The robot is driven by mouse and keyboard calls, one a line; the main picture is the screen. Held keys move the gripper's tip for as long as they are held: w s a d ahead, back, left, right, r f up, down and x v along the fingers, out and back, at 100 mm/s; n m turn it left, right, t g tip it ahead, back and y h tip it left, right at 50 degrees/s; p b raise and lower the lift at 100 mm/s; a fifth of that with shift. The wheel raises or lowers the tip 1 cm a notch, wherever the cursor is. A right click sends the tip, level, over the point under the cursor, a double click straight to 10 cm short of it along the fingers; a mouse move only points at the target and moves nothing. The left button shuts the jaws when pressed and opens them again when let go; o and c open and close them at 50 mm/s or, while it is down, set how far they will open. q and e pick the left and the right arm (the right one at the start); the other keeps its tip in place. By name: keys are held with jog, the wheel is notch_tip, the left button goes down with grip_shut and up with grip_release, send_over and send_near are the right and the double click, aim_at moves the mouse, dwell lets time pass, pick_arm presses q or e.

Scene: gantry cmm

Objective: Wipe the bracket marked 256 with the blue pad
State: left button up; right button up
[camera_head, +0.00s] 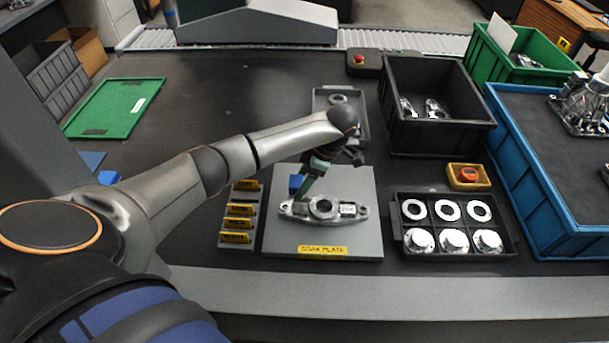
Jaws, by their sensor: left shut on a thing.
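A silver bracket (323,211) with a central ring lies flat on the grey plate (361,243), which bears a yellow label reading something like "SOAK PLATE". A small white tag (348,210) with a number, blurred but perhaps 256, is on the bracket's right part. My left gripper (304,187) reaches down from above, over the left part of the bracket. It is shut on the blue pad (295,183), which shows at the left of the fingers. I cannot tell whether the pad touches the bracket. My right gripper is not in view.
A rack with yellow labels (238,223) stands left of the plate. A black tray (453,213) of rings and round parts lies right. Behind are a small grey tray (357,104), a black bin (436,95) with metal parts and a yellow box (467,177). The table's left is mostly clear.

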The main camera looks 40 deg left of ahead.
aim_at(297, 180)
pick_arm(q)
jog(key=shift+r+p, duration=1.15)
jog(key=shift+r, duration=0.7)
